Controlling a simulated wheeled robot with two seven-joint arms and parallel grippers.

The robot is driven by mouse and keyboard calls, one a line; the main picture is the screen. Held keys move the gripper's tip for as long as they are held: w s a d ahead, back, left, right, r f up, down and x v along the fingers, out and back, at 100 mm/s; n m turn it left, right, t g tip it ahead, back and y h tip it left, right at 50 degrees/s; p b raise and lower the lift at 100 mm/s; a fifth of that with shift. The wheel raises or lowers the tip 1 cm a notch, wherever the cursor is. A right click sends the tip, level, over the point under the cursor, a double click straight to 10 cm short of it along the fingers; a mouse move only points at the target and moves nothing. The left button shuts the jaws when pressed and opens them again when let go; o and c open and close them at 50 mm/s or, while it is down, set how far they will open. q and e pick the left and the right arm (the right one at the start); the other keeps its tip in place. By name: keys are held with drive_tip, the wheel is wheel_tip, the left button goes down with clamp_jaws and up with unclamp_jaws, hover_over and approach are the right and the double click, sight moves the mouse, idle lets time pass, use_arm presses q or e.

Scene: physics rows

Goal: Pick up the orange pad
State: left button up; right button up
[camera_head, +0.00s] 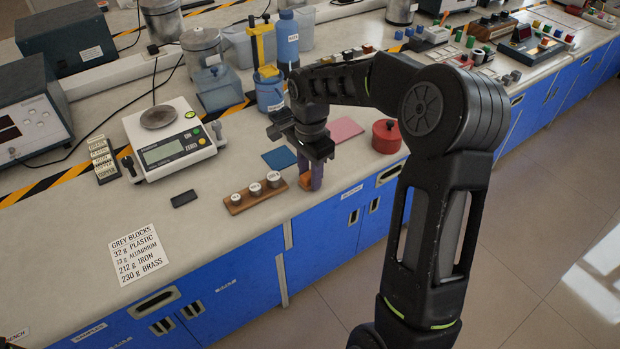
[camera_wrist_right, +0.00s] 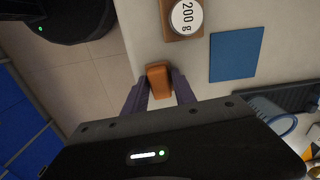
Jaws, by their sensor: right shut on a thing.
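The orange pad (camera_wrist_right: 158,77) is a small rounded block between the two purple fingers of my right gripper (camera_wrist_right: 157,90), which is shut on it. In the head view the orange pad (camera_head: 305,181) shows partly behind a finger of the right gripper (camera_head: 310,178), near the bench's front edge. The gripper points downward. I cannot tell whether the pad touches the bench top or is slightly above it.
A wooden block with several weights (camera_head: 256,191) stands just left of the gripper. A blue pad (camera_head: 279,158) lies behind it, a pink pad (camera_head: 344,129) and a red pot (camera_head: 386,136) to the right. A scale (camera_head: 170,140) stands left. The bench front is mostly clear.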

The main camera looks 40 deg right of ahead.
clamp_jaws()
drive_tip(key=shift+r, duration=0.1)
wheel_tip(320, 180, up, 10)
drive_tip(key=shift+f, duration=0.1)
idle(0.4)
